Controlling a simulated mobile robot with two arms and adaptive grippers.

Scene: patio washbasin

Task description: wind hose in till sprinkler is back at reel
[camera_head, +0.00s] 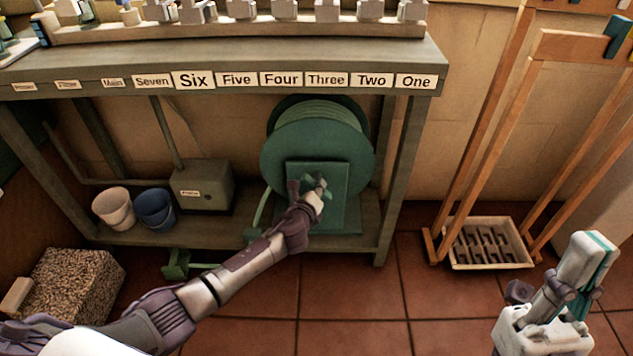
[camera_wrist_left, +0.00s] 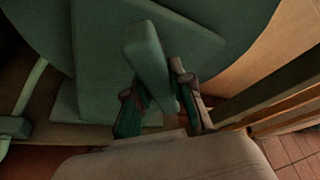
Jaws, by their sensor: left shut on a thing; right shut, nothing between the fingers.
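The green hose reel (camera_head: 283,150) stands on the lower shelf under the bench, with pale green hose wound on its drum (camera_head: 318,112). My left gripper (camera_head: 318,190) is shut on the reel's green crank handle (camera_wrist_left: 147,62), in front of the reel's square plate. Hose (camera_head: 260,208) runs down from the reel to a small green fitting at the shelf edge, also in the left wrist view (camera_wrist_left: 14,127). A green piece (camera_head: 177,264), perhaps the sprinkler, is at the floor below the shelf's left part. My right gripper (camera_head: 597,240) is shut and empty at the lower right.
A white bucket (camera_head: 114,208), a blue bucket (camera_head: 154,208) and a grey box (camera_head: 202,186) stand on the shelf. A speckled block (camera_head: 72,283) is at lower left. A wooden rack (camera_head: 490,130) and a tray (camera_head: 490,262) stand right. Tiled floor in front is mostly clear.

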